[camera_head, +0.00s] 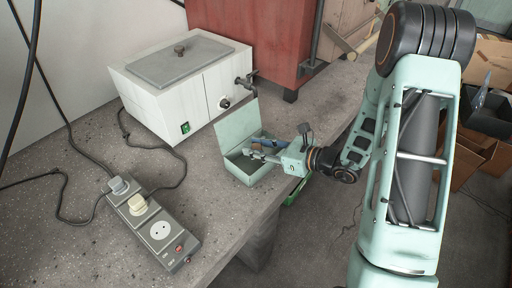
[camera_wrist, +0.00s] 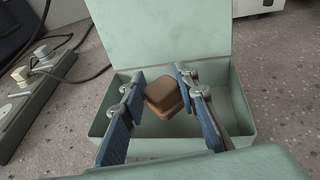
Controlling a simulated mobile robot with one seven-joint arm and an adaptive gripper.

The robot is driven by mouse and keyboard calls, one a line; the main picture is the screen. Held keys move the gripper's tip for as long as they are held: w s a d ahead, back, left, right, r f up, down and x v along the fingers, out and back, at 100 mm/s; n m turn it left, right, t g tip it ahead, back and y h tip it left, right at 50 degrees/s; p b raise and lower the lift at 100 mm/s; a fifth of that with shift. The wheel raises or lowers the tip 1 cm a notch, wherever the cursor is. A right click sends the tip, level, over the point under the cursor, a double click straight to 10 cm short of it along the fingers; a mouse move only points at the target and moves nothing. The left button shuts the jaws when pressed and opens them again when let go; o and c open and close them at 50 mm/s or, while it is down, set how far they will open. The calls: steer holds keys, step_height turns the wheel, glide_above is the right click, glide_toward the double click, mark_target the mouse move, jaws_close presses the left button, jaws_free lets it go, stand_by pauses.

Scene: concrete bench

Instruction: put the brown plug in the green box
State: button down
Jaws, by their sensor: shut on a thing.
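The pale green box (camera_head: 249,181) stands on the bench with its lid up, and its inside shows in the wrist view (camera_wrist: 168,147). My gripper (camera_head: 256,151) reaches in from the right, its fingers over the open box. In the wrist view my gripper (camera_wrist: 161,84) is shut on the brown plug (camera_wrist: 165,97), a small rounded brown block between the blue-padded fingers. The plug is over the box's opening. I cannot tell whether it touches the box floor. The fingers partly hide the box's inside.
A grey power strip (camera_head: 160,232) with a grey plug (camera_head: 121,187), a cream plug (camera_head: 139,204) and loose cables lies to the left. A white tank (camera_head: 180,85) with a tap stands behind the box. The bench edge runs close to the box's right.

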steer(key=shift+f, duration=0.1)
steer(key=shift+f+b, duration=0.55)
steer(key=shift+b, duration=0.05)
steer(key=c, duration=1.5)
jaws_free()
steer(key=shift+r, duration=0.1)
steer(key=shift+r+p, duration=0.5)
steer(key=shift+p, duration=0.05)
steer(key=p+v, duration=0.1)
steer(key=v, duration=1.1)
